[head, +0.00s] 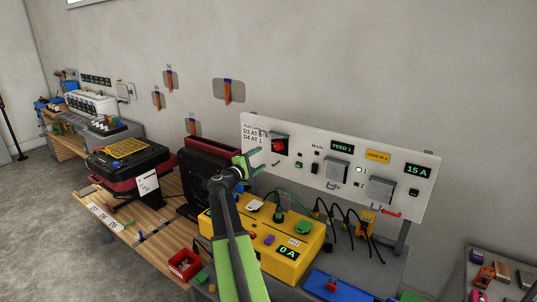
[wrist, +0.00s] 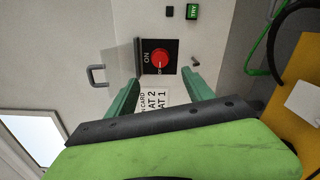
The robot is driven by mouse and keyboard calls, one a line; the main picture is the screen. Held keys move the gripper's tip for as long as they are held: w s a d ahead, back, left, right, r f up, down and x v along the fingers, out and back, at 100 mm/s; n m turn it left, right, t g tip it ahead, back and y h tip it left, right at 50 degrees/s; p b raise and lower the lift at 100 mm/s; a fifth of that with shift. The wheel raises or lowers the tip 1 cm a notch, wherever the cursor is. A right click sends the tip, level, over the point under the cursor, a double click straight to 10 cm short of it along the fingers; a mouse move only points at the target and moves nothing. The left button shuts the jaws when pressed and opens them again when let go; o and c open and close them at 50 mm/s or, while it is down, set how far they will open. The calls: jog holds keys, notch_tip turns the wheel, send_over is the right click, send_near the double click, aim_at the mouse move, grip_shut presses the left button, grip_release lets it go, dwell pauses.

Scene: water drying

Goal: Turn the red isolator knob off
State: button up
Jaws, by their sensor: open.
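The red isolator knob (head: 279,146) sits on a black plate at the left end of the white panel (head: 400,162). The knob (wrist: 159,60) is near the top middle of the wrist view, with an "ON" mark beside it. A clear flap with a grey handle (wrist: 97,76) stands out beside the black plate, leaving the knob uncovered. My gripper (head: 252,160) is open and empty, in front of the panel and left of the knob in the head view. In the wrist view my gripper (wrist: 163,78) has its green fingers apart, short of the knob and not touching it.
A yellow box (head: 285,262) with cables and a "0 A" display stands below the panel. A black case (head: 205,175) is left of my arm. A red bin (head: 184,264) and a blue tray (head: 335,288) lie on the bench. The panel also carries switches, sockets and lit displays.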

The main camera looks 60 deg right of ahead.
jog(key=a, duration=0.4)
jog(key=shift+a, duration=0.2)
